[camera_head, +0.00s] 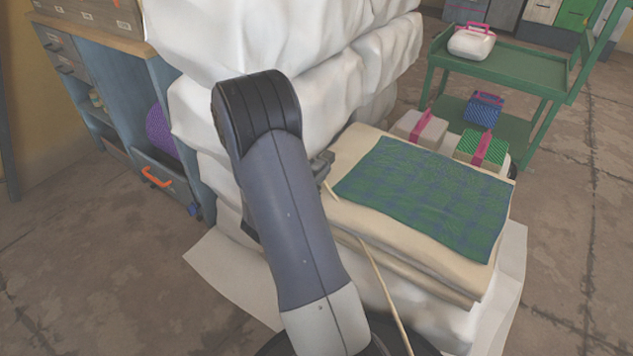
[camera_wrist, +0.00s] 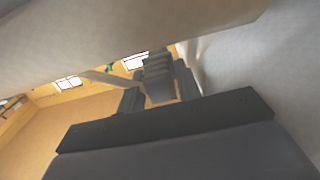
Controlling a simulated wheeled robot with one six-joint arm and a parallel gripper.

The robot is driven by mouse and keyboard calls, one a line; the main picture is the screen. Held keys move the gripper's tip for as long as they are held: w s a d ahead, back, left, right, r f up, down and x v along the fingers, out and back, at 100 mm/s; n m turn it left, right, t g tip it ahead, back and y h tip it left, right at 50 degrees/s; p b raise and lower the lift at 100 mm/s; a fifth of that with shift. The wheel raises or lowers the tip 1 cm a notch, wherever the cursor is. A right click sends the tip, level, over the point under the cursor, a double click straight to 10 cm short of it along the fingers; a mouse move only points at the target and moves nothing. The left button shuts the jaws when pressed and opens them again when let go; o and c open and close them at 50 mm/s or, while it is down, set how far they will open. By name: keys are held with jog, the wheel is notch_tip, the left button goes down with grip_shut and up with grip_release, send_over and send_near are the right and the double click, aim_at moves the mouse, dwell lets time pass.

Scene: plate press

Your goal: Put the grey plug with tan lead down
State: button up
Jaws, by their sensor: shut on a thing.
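My gripper (camera_wrist: 158,94) is shut on the grey plug (camera_wrist: 157,72) in the wrist view. The plug shows as a ribbed dark grey block between the fingers. A pale tan lead (camera_wrist: 98,77) runs off from it to the left. In the head view my arm hides most of the gripper; a dark grey part of it (camera_head: 321,164) shows beside the left edge of the folded cream cloth (camera_head: 350,150). The tan lead (camera_head: 373,262) hangs down in front of the cloth stack toward the bottom edge. The plug itself cannot be made out there.
A green-blue checked cloth (camera_head: 425,195) lies on the cream stack. White bulky sacks (camera_head: 300,100) rise behind my arm. Boxes with pink handles (camera_head: 421,128) stand behind the stack. A green cart (camera_head: 520,68) is at upper right, a blue cabinet (camera_head: 130,85) at left.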

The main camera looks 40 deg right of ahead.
jog(key=shift+f+b, duration=0.35)
jog(key=shift+f, duration=0.85)
jog(key=shift+f, duration=0.25)
jog(key=o, duration=1)
jog(key=shift+r, duration=0.1)
